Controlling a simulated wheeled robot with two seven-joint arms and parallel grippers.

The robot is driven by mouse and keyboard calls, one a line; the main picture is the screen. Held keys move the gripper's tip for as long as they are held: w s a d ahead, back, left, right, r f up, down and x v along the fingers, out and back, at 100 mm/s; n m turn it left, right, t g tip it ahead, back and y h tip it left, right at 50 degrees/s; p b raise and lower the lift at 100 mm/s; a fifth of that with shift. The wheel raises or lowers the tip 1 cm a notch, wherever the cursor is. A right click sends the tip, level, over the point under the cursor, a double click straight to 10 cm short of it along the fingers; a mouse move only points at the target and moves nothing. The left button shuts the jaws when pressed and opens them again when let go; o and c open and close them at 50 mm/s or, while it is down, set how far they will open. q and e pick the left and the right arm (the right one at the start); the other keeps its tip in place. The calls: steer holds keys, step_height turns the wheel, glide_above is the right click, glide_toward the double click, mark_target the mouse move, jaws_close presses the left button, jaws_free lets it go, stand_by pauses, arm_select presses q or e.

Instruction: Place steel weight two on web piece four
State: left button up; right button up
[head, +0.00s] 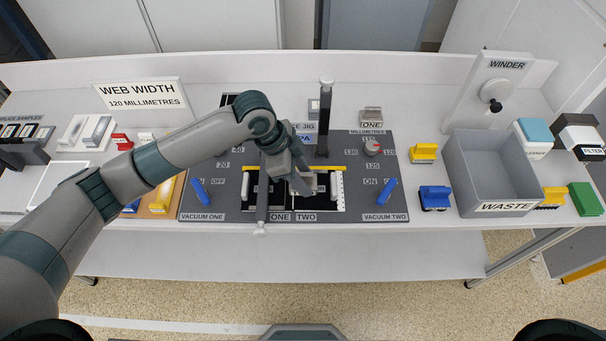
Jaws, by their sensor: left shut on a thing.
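My left gripper (305,188) is low over the right part of the splice jig, in the middle of the dark board. It is shut on a small grey metal thing, mostly hidden by the fingers, that fits steel weight two; no label on it can be read. Dark web (327,203) lies under and beside the gripper, by the label TWO. I cannot read a number on it, nor tell whether the held thing touches it. More dark web (279,200) lies to the left, by the label ONE. My right gripper is not in view.
A steel weight marked ONE (371,115) stands behind the board. A dark upright post (325,120) rises behind the jig, and a lever (262,207) crosses its left part. Blue vacuum handles (200,192) (387,191) flank it. The grey waste bin (468,187) is at right.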

arm_select(q)
steer(key=o, duration=1.4)
steer(key=shift+f, duration=0.15)
steer(key=shift+r, duration=0.6)
steer(key=shift+b+v, duration=1.4)
steer(key=shift+v, duration=4.55)
steer(key=shift+f, duration=0.1)
